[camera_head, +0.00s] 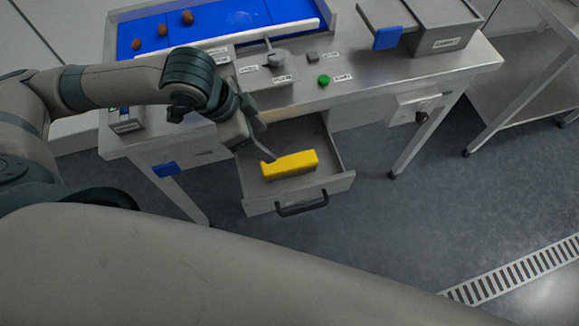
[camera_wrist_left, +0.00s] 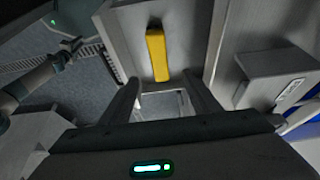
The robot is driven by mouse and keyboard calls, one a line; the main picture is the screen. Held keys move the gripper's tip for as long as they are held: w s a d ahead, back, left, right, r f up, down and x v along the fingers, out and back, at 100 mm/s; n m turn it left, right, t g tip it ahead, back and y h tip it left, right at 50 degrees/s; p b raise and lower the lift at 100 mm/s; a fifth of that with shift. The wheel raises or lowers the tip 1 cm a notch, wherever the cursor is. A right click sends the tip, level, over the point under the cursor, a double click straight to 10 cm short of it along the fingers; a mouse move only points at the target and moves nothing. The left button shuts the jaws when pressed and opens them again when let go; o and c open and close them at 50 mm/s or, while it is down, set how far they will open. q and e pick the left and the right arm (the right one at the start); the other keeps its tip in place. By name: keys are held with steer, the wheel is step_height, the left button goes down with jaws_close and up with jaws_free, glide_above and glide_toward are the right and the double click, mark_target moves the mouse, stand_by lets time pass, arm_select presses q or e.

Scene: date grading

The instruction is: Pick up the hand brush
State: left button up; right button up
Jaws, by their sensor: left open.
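The hand brush shows as a yellow block (camera_head: 290,164) lying in the open drawer (camera_head: 341,184) under the steel table. Its underside is hidden. The brush also shows in the left wrist view (camera_wrist_left: 157,55), upright in the picture and beyond the fingertips. My left gripper (camera_head: 256,153) reaches down over the drawer, just left of and above the brush. In the left wrist view its two fingers (camera_wrist_left: 163,98) stand wide apart with nothing between them. My right gripper (camera_wrist_left: 72,45) shows small and dark at the left of the left wrist view; its jaws are unclear.
The steel table (camera_head: 375,75) stands above the drawer. On it are a blue sorting surface (camera_head: 222,24) with several brown dates, a green button (camera_head: 324,80), and a grey box (camera_head: 440,25) with a blue tab. The drawer's handle (camera_head: 302,205) faces open floor.

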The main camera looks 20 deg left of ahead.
arm_select(q)
steer(key=s+b+x, duration=0.1)
steer(key=b+x, duration=0.1)
steer(key=x, duration=0.1)
steer(key=p, duration=0.1)
glide_above(289, 162)
steer(key=s+a, duration=0.1)
steer(key=a, duration=0.1)
step_height(289, 162, down, 6)
steer(key=shift+s+a+r, duration=0.1)
steer(key=shift+a+r, duration=0.05)
steer(key=shift+d+f, duration=0.2)
steer(key=shift+f, duration=0.4)
arm_select(e)
steer(key=shift+t, duration=0.5)
steer(key=w, duration=0.1)
steer(key=w+a, duration=0.1)
steer(key=w, duration=0.2)
steer(key=shift+a+f, duration=0.35)
